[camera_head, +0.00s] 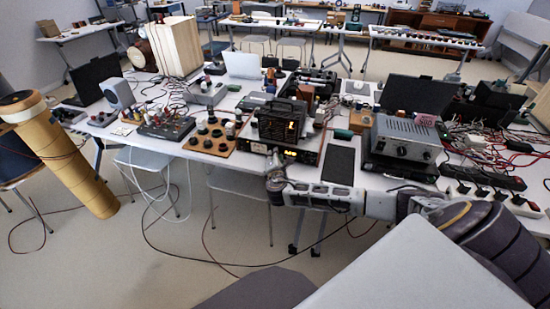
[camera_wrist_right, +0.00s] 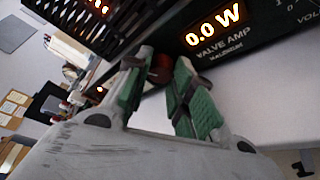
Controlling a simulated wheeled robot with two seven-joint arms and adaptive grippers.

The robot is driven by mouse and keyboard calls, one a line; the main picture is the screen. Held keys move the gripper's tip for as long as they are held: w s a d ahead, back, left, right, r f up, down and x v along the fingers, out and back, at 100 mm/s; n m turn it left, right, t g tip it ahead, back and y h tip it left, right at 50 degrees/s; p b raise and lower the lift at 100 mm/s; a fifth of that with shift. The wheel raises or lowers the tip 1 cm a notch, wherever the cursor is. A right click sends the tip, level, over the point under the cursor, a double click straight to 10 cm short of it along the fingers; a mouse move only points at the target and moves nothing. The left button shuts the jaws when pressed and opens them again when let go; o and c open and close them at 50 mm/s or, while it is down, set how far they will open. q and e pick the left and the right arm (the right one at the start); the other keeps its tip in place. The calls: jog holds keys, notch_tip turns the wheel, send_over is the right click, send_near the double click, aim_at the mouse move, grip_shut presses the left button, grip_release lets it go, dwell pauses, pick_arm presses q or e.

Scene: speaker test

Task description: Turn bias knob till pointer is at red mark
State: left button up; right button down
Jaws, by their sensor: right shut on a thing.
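The valve amp (camera_head: 308,155) is a low dark unit at the table's front edge. Its orange display reads "0.0 W" in the right wrist view, with the "VALVE AMP" label (camera_wrist_right: 219,50) below. My right gripper (camera_head: 274,168) reaches the amp's front from the right. In the right wrist view, its green-padded fingers (camera_wrist_right: 160,76) are shut on a dark reddish knob (camera_wrist_right: 159,68), apparently the bias knob. The fingers hide part of the knob. I cannot make out its pointer or a red mark. My left gripper is not in view.
A black vented box (camera_head: 278,122) with an orange digit stands on the amp. A wooden board of dark knobs (camera_head: 209,138) lies to the left. A grey instrument (camera_head: 404,138) and cables crowd the right. A dark flat panel (camera_head: 339,165) lies right of the amp.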

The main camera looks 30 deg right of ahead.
jog(key=c, duration=1.2)
grip_release()
jog(key=v, duration=1.2)
